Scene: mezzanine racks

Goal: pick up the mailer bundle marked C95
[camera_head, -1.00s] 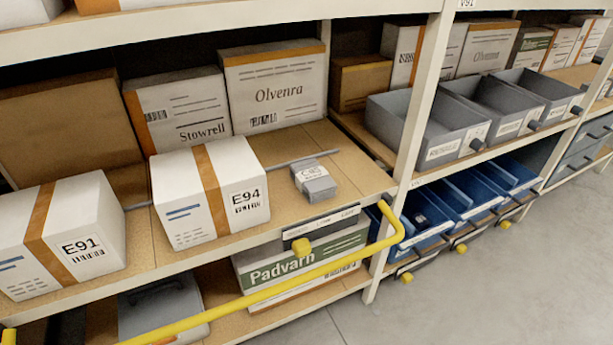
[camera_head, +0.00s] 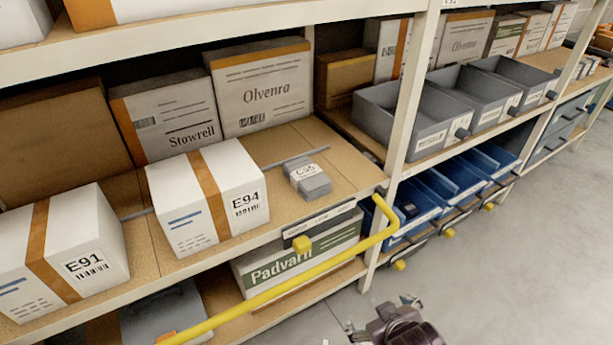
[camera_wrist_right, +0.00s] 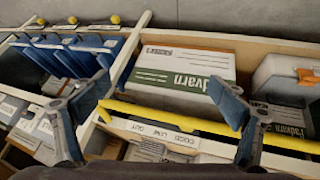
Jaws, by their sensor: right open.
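The mailer bundle (camera_head: 310,180) is a small grey stack with a white band label. It lies on the wooden middle shelf, right of the white box marked E94 (camera_head: 208,200) and near the shelf's front edge. Its label is small, but seems to read C95. My right gripper (camera_head: 380,312) shows at the bottom of the head view, in front of the rack and below the shelf, apart from the bundle. In the right wrist view my right gripper (camera_wrist_right: 160,92) has its fingers wide apart with nothing held. I cannot pick out the bundle surely there. My left gripper is not in view.
A yellow rail (camera_head: 290,285) runs along the shelf front, between my right gripper and the bundle. A Padvarn box (camera_head: 290,262) sits on the shelf below. Grey bins (camera_head: 400,125) and blue bins (camera_head: 440,190) stand right of the upright. The floor at right is clear.

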